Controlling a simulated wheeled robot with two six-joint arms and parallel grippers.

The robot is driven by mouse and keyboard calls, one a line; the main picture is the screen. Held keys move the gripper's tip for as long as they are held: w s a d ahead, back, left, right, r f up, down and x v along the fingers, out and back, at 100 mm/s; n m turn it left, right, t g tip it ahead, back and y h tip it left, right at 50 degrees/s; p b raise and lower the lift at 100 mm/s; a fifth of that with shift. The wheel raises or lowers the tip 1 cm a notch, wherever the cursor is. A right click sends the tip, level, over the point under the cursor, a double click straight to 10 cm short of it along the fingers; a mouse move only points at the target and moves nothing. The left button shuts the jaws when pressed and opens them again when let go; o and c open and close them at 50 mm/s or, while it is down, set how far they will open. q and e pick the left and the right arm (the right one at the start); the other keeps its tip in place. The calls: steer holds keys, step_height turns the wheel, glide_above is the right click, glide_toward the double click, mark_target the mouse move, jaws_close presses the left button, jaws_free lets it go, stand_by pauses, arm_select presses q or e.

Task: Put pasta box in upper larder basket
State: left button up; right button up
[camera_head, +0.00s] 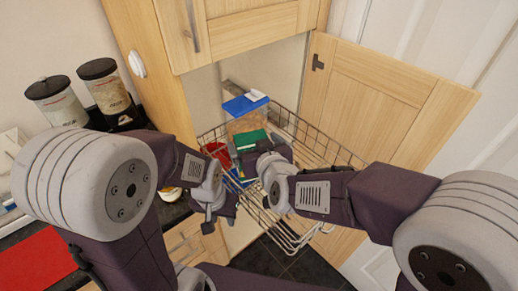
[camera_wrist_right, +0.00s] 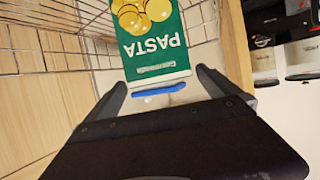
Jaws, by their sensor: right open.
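The pasta box (camera_wrist_right: 155,48) is green and white, with its lettering upside down in the right wrist view. It is inside the wire larder basket (camera_head: 335,150), whose wires also show in the right wrist view (camera_wrist_right: 60,52). A green box top (camera_head: 251,139) in the head view appears to be the same box. My right gripper (camera_head: 262,152) is at the basket. In the right wrist view its two fingers (camera_wrist_right: 163,80) are apart, with the box's near end between or just beyond the tips; contact is unclear. My left gripper (camera_head: 210,215) hangs lower, left of the basket, its jaws unclear.
A blue-lidded container (camera_head: 246,104) and a red item (camera_head: 217,154) are also in the basket. The open cabinet door (camera_head: 375,95) stands to the right. Two dark-lidded jars (camera_head: 104,88) stand on the counter at left. Dark floor (camera_head: 285,262) shows below.

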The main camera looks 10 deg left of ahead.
steer(key=v, duration=0.6)
steer(key=shift+p, duration=0.4)
